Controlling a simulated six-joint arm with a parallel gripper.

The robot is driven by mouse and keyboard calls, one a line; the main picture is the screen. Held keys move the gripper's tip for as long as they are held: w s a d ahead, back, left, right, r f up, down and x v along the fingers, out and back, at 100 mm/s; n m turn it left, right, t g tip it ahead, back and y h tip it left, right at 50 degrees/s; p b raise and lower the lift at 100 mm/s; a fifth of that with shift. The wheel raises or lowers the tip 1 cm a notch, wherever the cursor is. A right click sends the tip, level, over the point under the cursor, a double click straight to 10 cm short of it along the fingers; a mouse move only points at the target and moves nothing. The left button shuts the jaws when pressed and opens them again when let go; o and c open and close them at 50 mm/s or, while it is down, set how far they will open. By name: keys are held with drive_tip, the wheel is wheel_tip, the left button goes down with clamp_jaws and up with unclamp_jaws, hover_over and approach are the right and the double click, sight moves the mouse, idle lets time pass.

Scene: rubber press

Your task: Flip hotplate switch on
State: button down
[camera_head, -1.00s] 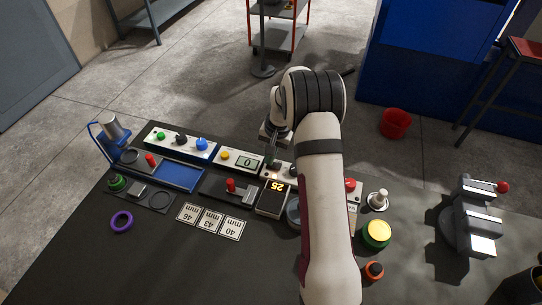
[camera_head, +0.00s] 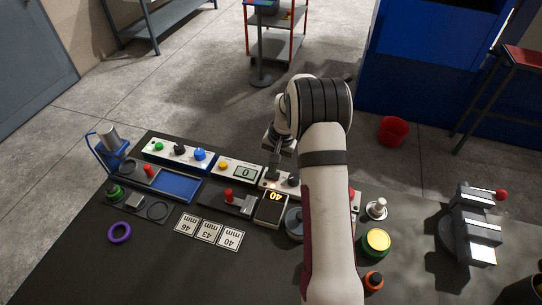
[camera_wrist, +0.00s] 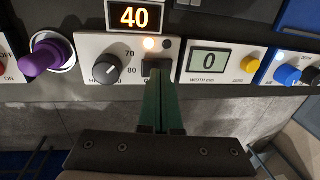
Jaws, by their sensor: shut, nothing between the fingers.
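The hotplate's white control panel (camera_wrist: 88,45) shows in the wrist view, with a black dial (camera_wrist: 106,68) near the marks 70 and 80. The round hotplate (camera_head: 293,222) is mostly hidden behind my arm.
To the right in the wrist view are a width gauge (camera_wrist: 209,61) reading 0 and a yellow button (camera_wrist: 249,63). A purple knob (camera_wrist: 47,55) stands to the left. In the head view, thickness cards (camera_head: 208,231) and a purple ring (camera_head: 120,232) lie on the dark table.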

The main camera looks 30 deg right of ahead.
sight(267, 174)
wheel_tip(267, 174, up, 13)
drive_tip(key=w+a, duration=0.1)
drive_tip(key=shift+w+a, duration=0.2)
drive_tip(key=shift+a, duration=0.05)
drive_tip(key=s+a+r+n, duration=0.1)
drive_tip(key=s+a+r, duration=0.6)
drive_tip(key=s+a, duration=0.35)
drive_tip(key=s+a+f+n, duration=0.1)
drive_tip(key=s+a, duration=0.2)
drive_tip(key=s, duration=0.8)
drive_tip(key=s+a+f+n+g, duration=0.1)
drive_tip(key=s+a, duration=0.3)
drive_tip(key=s, duration=0.8)
drive_tip(key=shift+s+a+f+y, duration=0.15)
drive_tip(key=shift+f+y, duration=0.15)
drive_tip(key=shift+f, duration=0.05)
